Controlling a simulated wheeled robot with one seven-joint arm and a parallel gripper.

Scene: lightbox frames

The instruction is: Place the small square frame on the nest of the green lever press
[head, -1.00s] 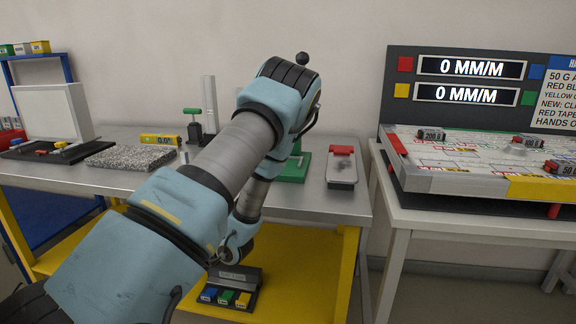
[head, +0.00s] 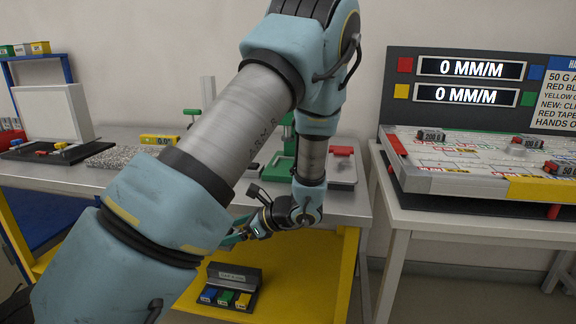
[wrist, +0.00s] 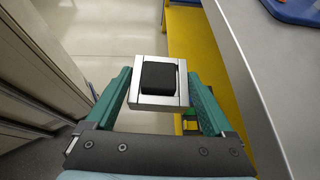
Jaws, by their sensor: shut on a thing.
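The small square frame (wrist: 158,101) is silver with a dark, rounded square in its middle. In the wrist view, it sits between the two green fingers of my gripper (wrist: 160,84), which is shut on it. In the head view, my gripper (head: 235,238) is at the front edge of the steel bench, left of my wrist. The frame cannot be made out there. The green lever press (head: 282,168) stands on the bench beyond my gripper, partly behind my arm. Its nest is hidden from view.
A red-topped grey device (head: 342,165) is right of the press. A yellow level (head: 160,140) and a speckled slab (head: 125,157) are at the left. In the wrist view, the bench edge (wrist: 235,60) runs along the right.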

